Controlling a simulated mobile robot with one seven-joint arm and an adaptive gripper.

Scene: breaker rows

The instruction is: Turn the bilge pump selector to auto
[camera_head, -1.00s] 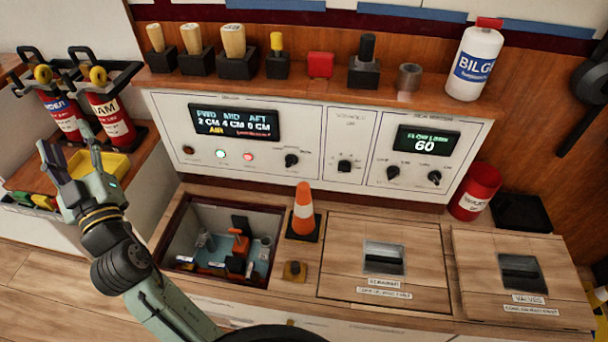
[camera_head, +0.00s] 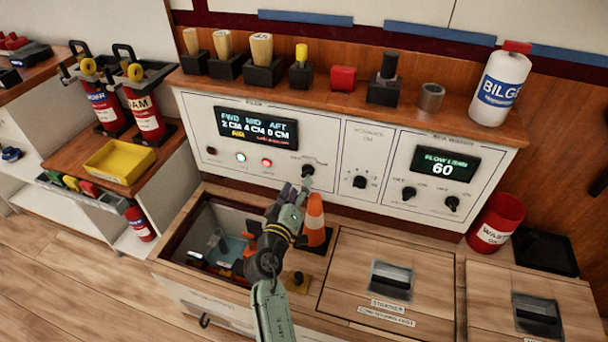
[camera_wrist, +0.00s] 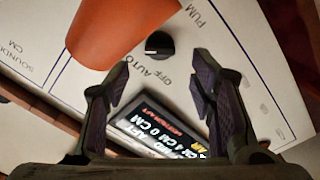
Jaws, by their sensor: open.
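The bilge pump selector is a small black knob (camera_head: 308,171) on the white panel, below and right of the lit bilge display (camera_head: 257,128). In the wrist view the knob (camera_wrist: 159,44) shows between and beyond my fingertips, apart from them. "OFF" and "AUTO" are printed beside it. A pale mark shows on the knob, but which label it points at is hard to tell. My gripper (camera_head: 297,190) is just below the knob in the head view. In the wrist view its fingers (camera_wrist: 160,72) are spread, with nothing between them.
An orange cone (camera_head: 315,222) stands close right of my gripper; it also looms at the top of the wrist view (camera_wrist: 115,30). Other knobs (camera_head: 360,181) sit further right. An open hatch (camera_head: 180,229) lies below left. A shelf of levers (camera_head: 260,75) overhangs the panel.

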